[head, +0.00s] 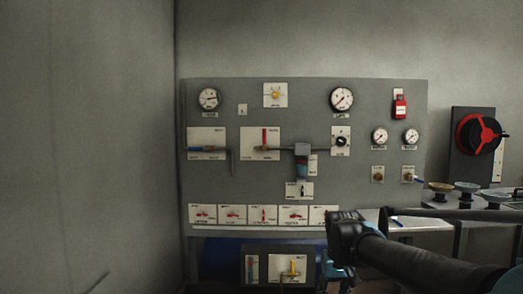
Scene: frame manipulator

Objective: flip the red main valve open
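A grey panel (310,110) stands against the back wall. On its upper middle, a white plate (247,133) carries a lever valve with a red handle (264,138). The handle stands upright, crossing the line of the horizontal pipe (282,149). The plate's lettering is too small to read. My arm (400,260) reaches in from the lower right, and its dark joint (345,232) shows in front of the panel's lower right. The joint is below and right of the red handle, apart from it. I cannot make out my gripper's fingers.
Small red-handled valves (264,214) line the panel's bottom. Gauges (342,99) sit along the top. A red wheel (482,135) is on a dark box at right, above a bench with several dishes (466,187). A wall (85,150) closes the left side.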

